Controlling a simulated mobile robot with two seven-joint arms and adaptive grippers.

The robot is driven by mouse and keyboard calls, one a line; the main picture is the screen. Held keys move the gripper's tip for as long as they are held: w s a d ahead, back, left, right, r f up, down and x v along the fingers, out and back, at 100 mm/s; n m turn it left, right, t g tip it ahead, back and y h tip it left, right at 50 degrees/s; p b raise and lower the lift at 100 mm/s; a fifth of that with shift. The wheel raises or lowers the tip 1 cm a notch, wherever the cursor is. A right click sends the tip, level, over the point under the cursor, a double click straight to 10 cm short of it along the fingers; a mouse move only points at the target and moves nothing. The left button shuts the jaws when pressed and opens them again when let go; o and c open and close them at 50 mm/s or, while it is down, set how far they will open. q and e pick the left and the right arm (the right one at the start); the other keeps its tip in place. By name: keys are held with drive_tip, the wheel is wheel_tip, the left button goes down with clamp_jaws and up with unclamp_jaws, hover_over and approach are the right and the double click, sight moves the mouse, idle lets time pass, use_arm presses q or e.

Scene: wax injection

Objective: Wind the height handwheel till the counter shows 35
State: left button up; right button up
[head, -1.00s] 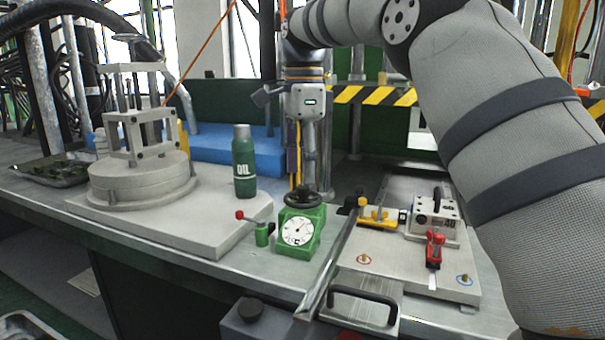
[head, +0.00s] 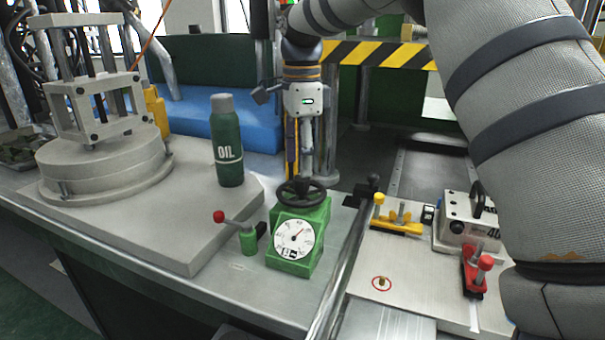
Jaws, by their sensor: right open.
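The height handwheel (head: 301,192) is a dark wheel lying flat on top of a green box (head: 314,258). A round white dial (head: 294,239) is on the box's front face. A small counter window (head: 290,253) shows low on the dial, with digits too small to read surely. My right gripper (head: 302,168) points down, open and empty, just above and behind the handwheel. I see no clear contact with the wheel. My left gripper is out of view.
A red-knobbed lever (head: 219,216) stands left of the box. A green oil bottle (head: 227,140) stands on the grey slab (head: 190,225). A metal rail (head: 346,255) and a plate with yellow (head: 398,224) and red clamps (head: 476,270) lie to the right.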

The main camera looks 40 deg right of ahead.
sight(301, 186)
wheel_tip(301, 186, down, 4)
drive_tip(key=shift+w+f, duration=0.1)
drive_tip(key=shift+f, duration=0.15)
clamp_jaws()
drive_tip(key=shift+r, duration=0.1)
